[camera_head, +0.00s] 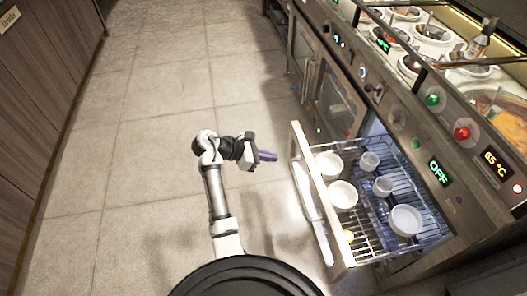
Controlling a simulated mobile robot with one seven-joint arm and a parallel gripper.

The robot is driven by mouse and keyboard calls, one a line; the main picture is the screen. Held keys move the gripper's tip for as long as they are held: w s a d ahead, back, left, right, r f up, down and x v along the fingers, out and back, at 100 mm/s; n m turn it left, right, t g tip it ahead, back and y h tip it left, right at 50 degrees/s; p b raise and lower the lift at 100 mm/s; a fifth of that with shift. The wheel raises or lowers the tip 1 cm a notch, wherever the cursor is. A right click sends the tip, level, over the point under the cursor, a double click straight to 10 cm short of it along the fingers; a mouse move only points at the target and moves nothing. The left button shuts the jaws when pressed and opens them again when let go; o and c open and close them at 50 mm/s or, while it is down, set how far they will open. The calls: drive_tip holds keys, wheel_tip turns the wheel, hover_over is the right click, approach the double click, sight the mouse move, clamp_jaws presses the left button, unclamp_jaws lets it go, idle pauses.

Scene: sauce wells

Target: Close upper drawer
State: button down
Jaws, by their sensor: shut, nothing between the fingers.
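The upper drawer (311,200) stands pulled out from the steel counter unit on the right. It is a wire rack behind a pale front panel with a long handle on its outer face. My gripper (272,156) is shut and empty. It is left of the drawer front, near the panel's far end, and appears apart from it.
The counter unit (397,117) carries sauce wells (432,33), knobs, lit buttons and displays. Another glass-fronted compartment (335,98) is farther along it. Wooden cabinets (45,75) line the left side. The tiled floor (150,110) between them is clear.

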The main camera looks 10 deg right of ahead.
sight(304, 158)
drive_tip(key=shift+d+r+x, duration=0.15)
drive_tip(key=shift+r+x, duration=0.15)
drive_tip(key=shift+x, duration=1.2)
drive_tip(key=shift+d+r+x, duration=0.2)
drive_tip(key=shift+r+x, duration=0.05)
drive_tip(key=shift+x, duration=1.25)
drive_tip(key=shift+d+r+x, duration=0.15)
drive_tip(key=shift+r+x, duration=0.15)
drive_tip(key=shift+x, duration=1.2)
drive_tip(key=shift+d, duration=0.15)
drive_tip(key=shift+d+r+p, duration=0.1)
drive_tip(key=shift+d+p, duration=0.15)
drive_tip(key=shift+p, duration=0.15)
drive_tip(key=w+d+p, duration=0.1)
drive_tip(key=d+p, duration=0.1)
drive_tip(key=d, duration=2.9)
drive_tip(key=shift+w+d+p, duration=0.15)
drive_tip(key=shift+d+p, duration=0.1)
drive_tip(key=shift+p, duration=0.15)
drive_tip(key=shift+d+r, duration=0.1)
